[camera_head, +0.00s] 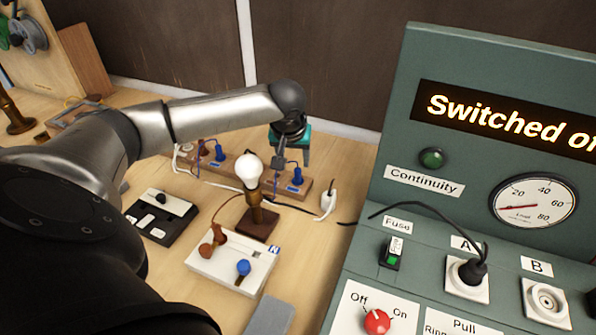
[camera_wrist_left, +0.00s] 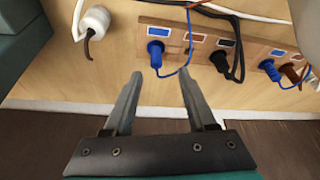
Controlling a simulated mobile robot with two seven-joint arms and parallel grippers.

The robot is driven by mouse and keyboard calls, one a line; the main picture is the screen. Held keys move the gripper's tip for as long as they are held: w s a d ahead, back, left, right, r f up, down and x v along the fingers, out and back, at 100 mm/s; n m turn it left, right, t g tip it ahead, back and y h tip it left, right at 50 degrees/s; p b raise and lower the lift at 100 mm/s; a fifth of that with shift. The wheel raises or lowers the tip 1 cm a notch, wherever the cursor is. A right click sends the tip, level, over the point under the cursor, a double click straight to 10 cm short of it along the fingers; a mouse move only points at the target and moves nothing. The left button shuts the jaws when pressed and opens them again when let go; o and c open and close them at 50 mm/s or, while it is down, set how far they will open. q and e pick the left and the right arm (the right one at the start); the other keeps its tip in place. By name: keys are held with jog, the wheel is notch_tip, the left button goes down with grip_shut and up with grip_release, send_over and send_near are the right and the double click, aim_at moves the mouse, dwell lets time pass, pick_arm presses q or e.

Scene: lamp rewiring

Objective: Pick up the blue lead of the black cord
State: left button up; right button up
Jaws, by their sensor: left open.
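In the wrist view a blue lead end (camera_wrist_left: 155,52) with a thin blue wire sits at a wooden terminal strip (camera_wrist_left: 202,28). To its right is a black lead end (camera_wrist_left: 221,62) with black cord; I cannot tell which cord the blue wire joins. My left gripper (camera_wrist_left: 158,76) is open and empty, its fingertips just short of the blue end, which lies ahead of the gap. In the head view the left gripper (camera_head: 291,160) points down above the strip, close to the blue end (camera_head: 297,177). My right gripper is not in view.
A lamp with a white bulb (camera_head: 248,170) stands close in front of the strip. A white plug (camera_head: 328,200) lies to its right. The green test panel (camera_head: 395,180) rises at the right. A white block (camera_head: 215,262) and a black tray (camera_head: 165,225) lie in front.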

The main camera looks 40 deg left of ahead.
aim_at(297, 170)
pick_arm(q)
jog(key=x, duration=0.2)
jog(key=b+x, duration=0.1)
jog(key=x, duration=0.4)
jog(key=shift+w+d+f, duration=0.15)
jog(key=shift+d, duration=0.15)
grip_shut()
